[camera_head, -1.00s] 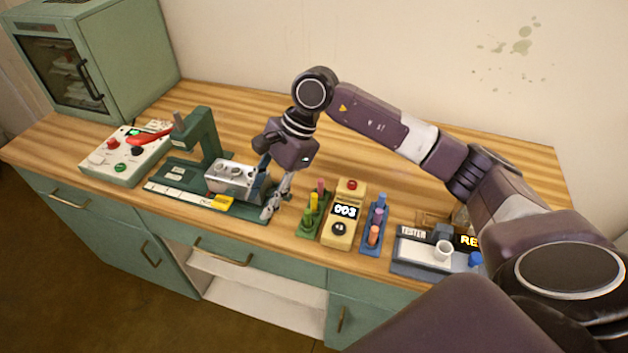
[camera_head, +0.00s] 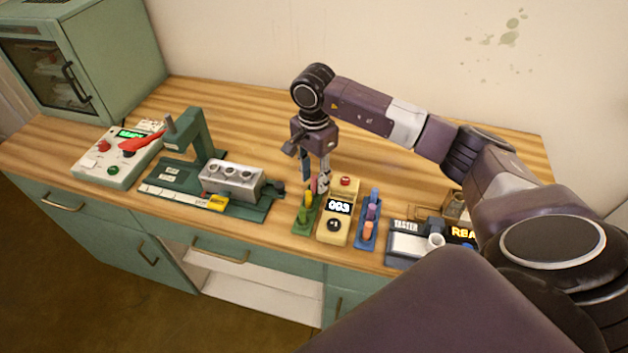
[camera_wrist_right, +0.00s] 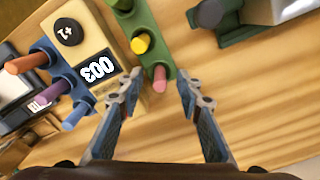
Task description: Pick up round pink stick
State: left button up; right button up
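The round pink stick (camera_wrist_right: 160,78) stands in the end hole of the green rack (camera_wrist_right: 148,22), beside a yellow stick (camera_wrist_right: 140,44). In the head view the pink stick (camera_head: 314,185) is partly hidden by my right gripper (camera_head: 314,184), which hangs just above the back end of the green rack (camera_head: 303,222). In the right wrist view my right gripper (camera_wrist_right: 158,98) is open, with nothing between its fingers. The pink stick shows just beyond the fingertips, in the gap between them. My left gripper is not in view.
A yellow counter box (camera_head: 334,228) reading 003 stands close to the rack's right. A blue rack (camera_head: 364,238) with several sticks and a taster device (camera_head: 405,247) stand further right. A green press with a metal block (camera_head: 232,181) is at left. The table behind is clear.

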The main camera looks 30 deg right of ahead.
jog(key=shift+f, duration=0.15)
grip_shut()
dwell(0.4)
